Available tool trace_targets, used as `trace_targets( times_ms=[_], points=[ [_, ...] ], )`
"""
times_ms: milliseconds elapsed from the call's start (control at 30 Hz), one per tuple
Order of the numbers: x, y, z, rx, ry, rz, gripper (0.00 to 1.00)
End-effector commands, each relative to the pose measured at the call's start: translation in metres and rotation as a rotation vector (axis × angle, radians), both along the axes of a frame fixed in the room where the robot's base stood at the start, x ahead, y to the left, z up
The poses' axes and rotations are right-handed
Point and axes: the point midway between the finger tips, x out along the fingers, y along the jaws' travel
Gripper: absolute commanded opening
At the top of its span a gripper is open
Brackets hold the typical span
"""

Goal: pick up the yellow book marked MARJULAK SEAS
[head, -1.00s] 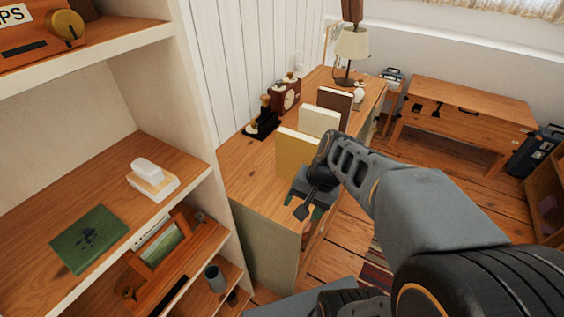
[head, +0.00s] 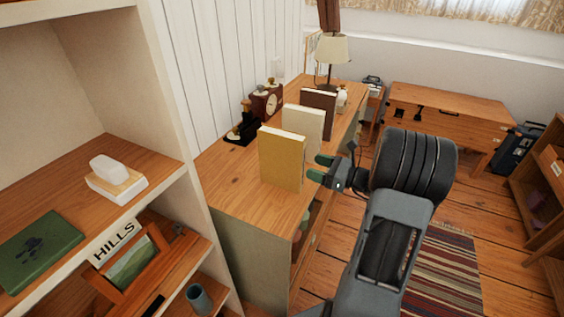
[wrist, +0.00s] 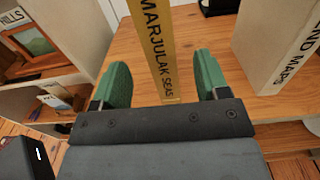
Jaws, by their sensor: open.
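The yellow book (head: 281,158) stands upright on the wooden cabinet top, the nearest in a row of standing books. In the wrist view its spine (wrist: 157,45) reads MARJULAK SEAS and lies between my two green fingertips. My gripper (head: 319,168) is open at the book's right side in the head view. In the wrist view my gripper (wrist: 159,82) has a finger on each side of the spine, with a gap visible on both sides. The book's lower end reaches close to the dark gripper body.
A cream book (head: 303,121) stands just behind; its spine appears right of my gripper in the wrist view (wrist: 284,45). A brown book (head: 319,102), clock (head: 266,101) and lamp (head: 332,50) stand farther back. A white shelf unit (head: 180,190) is at left.

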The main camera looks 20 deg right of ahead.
Motion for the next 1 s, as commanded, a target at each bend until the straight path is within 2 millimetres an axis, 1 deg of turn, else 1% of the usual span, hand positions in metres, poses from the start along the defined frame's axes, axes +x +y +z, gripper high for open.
trace_targets(
  times_ms=[33, 133, 367, 600, 700, 833, 1000],
  points=[
    [0.006, 0.006, 0.000, -0.001, -0.001, 0.003, 0.68],
    [0.014, 0.013, 0.000, -0.001, 0.000, 0.002, 0.68],
    [0.022, 0.021, -0.001, -0.003, 0.000, 0.002, 0.68],
    [0.045, 0.043, -0.003, -0.004, -0.001, 0.004, 0.68],
    [0.053, 0.050, -0.003, -0.004, -0.001, 0.002, 0.68],
    [0.057, 0.054, -0.003, -0.003, 0.000, 0.002, 0.68],
    [0.058, 0.054, -0.003, -0.003, 0.000, 0.000, 0.68]
  ],
)
